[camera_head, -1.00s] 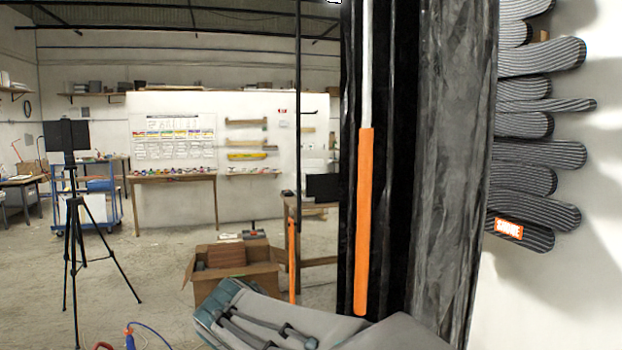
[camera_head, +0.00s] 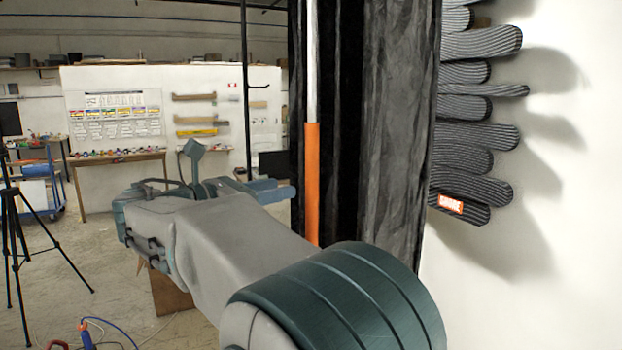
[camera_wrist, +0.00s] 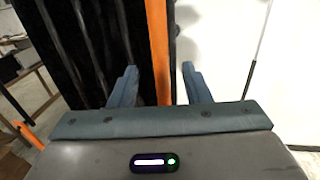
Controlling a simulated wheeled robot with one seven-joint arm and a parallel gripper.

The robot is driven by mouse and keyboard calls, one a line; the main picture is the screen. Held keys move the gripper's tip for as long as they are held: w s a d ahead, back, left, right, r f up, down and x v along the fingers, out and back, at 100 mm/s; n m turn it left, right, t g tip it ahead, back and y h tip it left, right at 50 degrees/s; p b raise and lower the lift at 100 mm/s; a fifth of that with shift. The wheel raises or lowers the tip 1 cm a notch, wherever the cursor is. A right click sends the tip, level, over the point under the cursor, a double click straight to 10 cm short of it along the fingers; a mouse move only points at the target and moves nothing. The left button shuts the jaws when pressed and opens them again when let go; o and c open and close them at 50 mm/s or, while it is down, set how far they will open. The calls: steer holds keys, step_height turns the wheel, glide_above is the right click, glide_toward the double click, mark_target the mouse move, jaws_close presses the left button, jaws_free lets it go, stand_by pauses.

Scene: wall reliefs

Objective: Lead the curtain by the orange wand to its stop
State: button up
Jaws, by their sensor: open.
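The orange wand grip (camera_head: 312,180) hangs upright on a pale rod in front of the black-and-grey curtain (camera_head: 395,130). Its lower end is hidden behind my arm. My gripper (camera_head: 280,190) is left of the wand in the head view, fingers pointing right towards it. In the wrist view my gripper (camera_wrist: 160,83) is open, with the orange wand (camera_wrist: 158,50) running between the two fingers. The dark curtain (camera_wrist: 80,40) fills the left behind the left finger.
A ribbed grey wall relief (camera_head: 475,130) with an orange label sits on the white wall right of the curtain. A dark pole (camera_head: 243,80) stands left of the curtain. A second orange bar (camera_wrist: 30,135) shows at left in the wrist view. A tripod (camera_head: 15,230) stands far left.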

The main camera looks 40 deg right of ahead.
mark_target(306, 183)
steer(key=d+p, duration=0.1)
steer(key=d, duration=0.8)
steer(key=shift+s, duration=0.2)
jaws_close()
